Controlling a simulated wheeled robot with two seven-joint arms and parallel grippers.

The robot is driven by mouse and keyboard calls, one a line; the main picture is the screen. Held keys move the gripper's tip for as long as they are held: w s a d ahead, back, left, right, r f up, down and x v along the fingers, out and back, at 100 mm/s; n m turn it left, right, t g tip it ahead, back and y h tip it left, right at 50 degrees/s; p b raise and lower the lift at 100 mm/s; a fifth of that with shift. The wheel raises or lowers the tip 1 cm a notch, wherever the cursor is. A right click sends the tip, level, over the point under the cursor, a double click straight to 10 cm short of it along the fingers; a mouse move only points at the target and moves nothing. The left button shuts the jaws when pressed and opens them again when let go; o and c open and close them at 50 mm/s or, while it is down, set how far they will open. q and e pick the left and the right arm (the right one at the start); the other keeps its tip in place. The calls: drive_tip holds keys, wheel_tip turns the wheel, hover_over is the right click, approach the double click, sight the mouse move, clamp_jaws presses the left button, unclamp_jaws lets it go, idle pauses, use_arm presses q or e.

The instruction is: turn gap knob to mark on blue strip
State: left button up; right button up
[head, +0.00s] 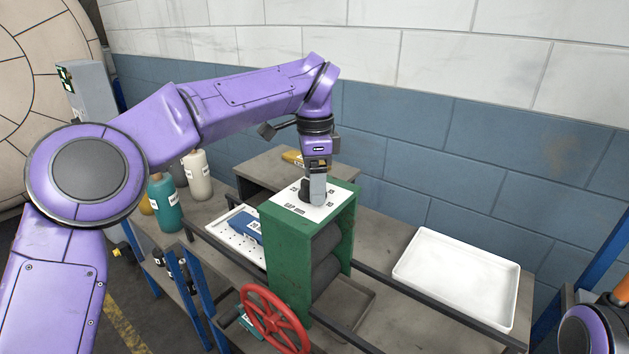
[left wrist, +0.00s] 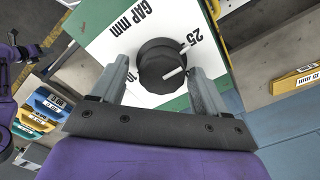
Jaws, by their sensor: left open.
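The black gap knob (left wrist: 160,66) sits on the white dial plate (left wrist: 105,42) marked "GAP mm", with "25" at its right. Its white pointer line points right and slightly up in the left wrist view, below the "25" mark. In the head view the knob (head: 306,193) is partly hidden, on top of the green machine (head: 288,245). My left gripper (left wrist: 158,82) is open, its fingers on either side of the knob; contact is unclear. It also shows in the head view (head: 317,190). A blue strip (head: 247,226) with a white label lies in the white perforated tray left of the machine.
A red handwheel (head: 274,318) is on the machine's front. An empty white tray (head: 458,277) stands at right. Bottles, one teal (head: 165,203) and one cream (head: 197,175), stand at left. A yellow item (head: 293,158) lies behind the machine. A blue-painted wall closes the back.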

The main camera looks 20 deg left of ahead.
use_arm(q)
drive_tip(key=shift+w, duration=0.1)
drive_tip(key=c, duration=1)
drive_tip(key=shift+o, duration=0.2)
drive_tip(key=shift+m, duration=0.9)
drive_tip(key=shift+c, duration=0.2)
drive_tip(key=shift+m, duration=1.3)
drive_tip(key=shift+s+f+m+p, duration=0.15)
drive_tip(key=shift+m+p, duration=0.25)
drive_tip(key=shift+m, duration=0.65)
drive_tip(key=shift+s+f+m+p, duration=0.15)
drive_tip(key=shift+m+p, duration=0.2)
drive_tip(key=shift+m, duration=0.7)
